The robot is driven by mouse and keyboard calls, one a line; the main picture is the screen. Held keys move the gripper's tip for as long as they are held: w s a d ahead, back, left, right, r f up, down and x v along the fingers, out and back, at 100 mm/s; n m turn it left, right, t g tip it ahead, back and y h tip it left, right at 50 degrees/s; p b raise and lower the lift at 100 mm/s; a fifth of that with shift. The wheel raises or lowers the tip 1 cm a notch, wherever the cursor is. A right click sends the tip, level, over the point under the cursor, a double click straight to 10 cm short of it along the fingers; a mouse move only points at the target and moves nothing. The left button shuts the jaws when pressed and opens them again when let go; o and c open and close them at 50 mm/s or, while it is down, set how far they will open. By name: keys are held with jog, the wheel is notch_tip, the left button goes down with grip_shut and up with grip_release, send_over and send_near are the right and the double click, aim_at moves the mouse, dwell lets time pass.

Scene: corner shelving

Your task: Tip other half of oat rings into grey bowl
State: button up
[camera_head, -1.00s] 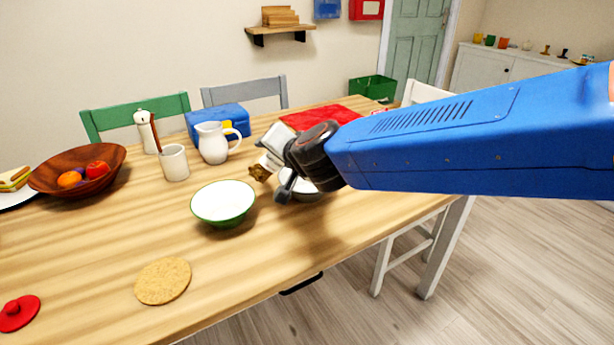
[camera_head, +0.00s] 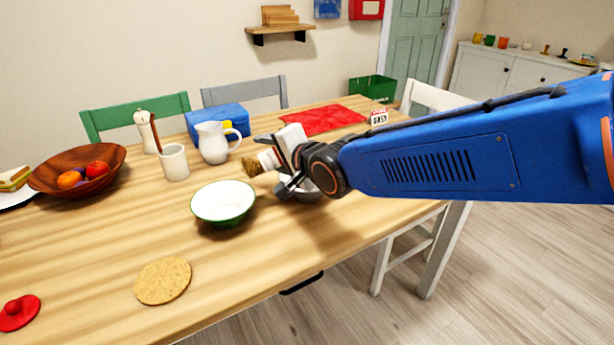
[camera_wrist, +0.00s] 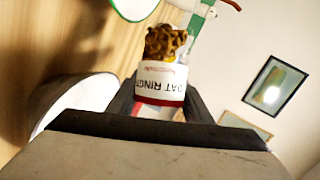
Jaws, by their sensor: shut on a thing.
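My gripper (camera_head: 288,170) is shut on the oat rings container (camera_wrist: 162,82), which has a white label and a red band. It is tilted, with its mouth toward the left in the head view. Brown oat rings (camera_wrist: 165,42) show at the mouth, and also in the head view (camera_head: 250,165). The grey bowl (camera_head: 303,196) stands on the table just under my gripper, largely hidden by it. A pale bowl (camera_wrist: 85,95) at the left of the wrist view appears to be this one. I cannot see its contents.
A green-and-white bowl (camera_head: 223,202) stands left of the grey bowl and looks empty inside. A white jug (camera_head: 213,143), a cup (camera_head: 174,162) and a wooden fruit bowl (camera_head: 78,170) stand further left. A cork mat (camera_head: 163,280) lies in front. A red cloth (camera_head: 322,120) lies behind.

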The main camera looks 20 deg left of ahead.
jog(key=shift+w+d+f+m+y, duration=0.1)
jog(key=shift+f+m+y, duration=0.15)
jog(key=shift+m+y, duration=0.25)
jog(key=shift+r+m, duration=0.25)
jog(key=shift+m, duration=0.15)
jog(key=shift+w+d+r+m+g+y, duration=0.1)
jog(key=shift+r+m+g+y, duration=0.2)
jog(key=shift+r+m+y, duration=0.25)
jog(key=shift+w+d+r+m+y+p, duration=0.15)
jog(key=shift+r+m+y+p, duration=0.25)
jog(key=shift+p, duration=0.45)
jog(key=shift+w+d+r+m+y+p, duration=0.15)
jog(key=shift+r+m+p, duration=0.2)
jog(key=shift+m+p, duration=0.35)
dwell(1.4)
jog(key=shift+w+d+r+m+y+p, duration=0.2)
jog(key=shift+r+m+y+p, duration=0.15)
jog(key=shift+m+p, duration=0.25)
jog(key=shift+w+d+r+m+y+p, duration=0.1)
jog(key=shift+d+r+m+y+p, duration=0.2)
jog(key=shift+p, duration=0.45)
dwell(2.2)
